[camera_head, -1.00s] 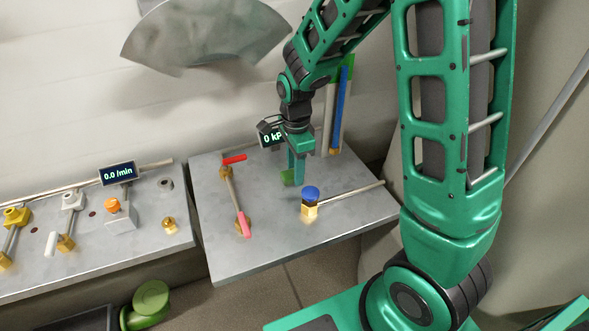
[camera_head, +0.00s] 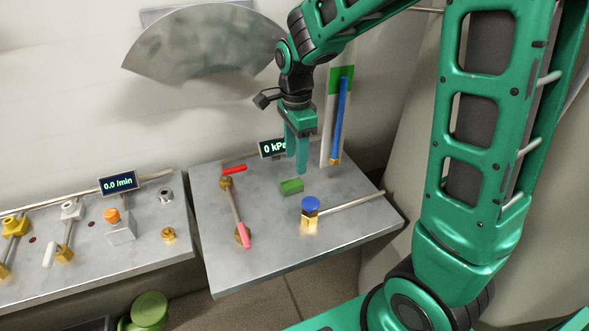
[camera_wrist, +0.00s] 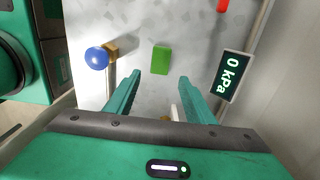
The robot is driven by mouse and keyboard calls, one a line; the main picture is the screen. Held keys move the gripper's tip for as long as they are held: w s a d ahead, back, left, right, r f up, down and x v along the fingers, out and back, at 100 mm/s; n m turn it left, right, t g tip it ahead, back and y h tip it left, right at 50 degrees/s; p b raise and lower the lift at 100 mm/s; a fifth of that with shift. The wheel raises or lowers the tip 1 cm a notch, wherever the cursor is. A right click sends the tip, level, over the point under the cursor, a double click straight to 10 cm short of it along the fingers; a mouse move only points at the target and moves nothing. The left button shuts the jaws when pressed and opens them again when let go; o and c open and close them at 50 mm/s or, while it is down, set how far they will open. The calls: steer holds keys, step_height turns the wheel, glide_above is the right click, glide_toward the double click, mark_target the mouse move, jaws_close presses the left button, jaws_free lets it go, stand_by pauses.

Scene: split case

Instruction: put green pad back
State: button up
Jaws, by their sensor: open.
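The green pad (camera_head: 291,186) is a small flat block lying on the right grey metal table (camera_head: 270,250). It lies between the pipe with pink and red handles and the blue-knobbed valve. My gripper (camera_head: 299,168) is above the table, behind the pad, open and empty, with its fingers pointing down. In the wrist view the pad (camera_wrist: 160,60) lies beyond the open fingers (camera_wrist: 155,90), apart from them.
A brass valve with a blue knob (camera_head: 310,206) stands front right of the pad. A pink-handled pipe (camera_head: 236,211) is to the left. A 0 kPa display (camera_head: 273,148) and a tall blue-striped gauge (camera_head: 339,120) stand behind. Another table with valves (camera_head: 140,250) is at left.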

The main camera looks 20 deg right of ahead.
steer(key=s+d+r+n, duration=0.5)
steer(key=s+d+r, duration=0.1)
steer(key=s+d, duration=0.5)
steer(key=s+d+n, duration=0.2)
steer(key=s+n, duration=0.1)
steer(key=s, duration=0.4)
steer(key=s+d+f+n, duration=0.1)
steer(key=s+d+n, duration=0.2)
steer(key=s, duration=0.5)
steer(key=shift+s+d+n, duration=0.2)
steer(key=shift+d+n, duration=0.1)
steer(key=shift+f, duration=0.1)
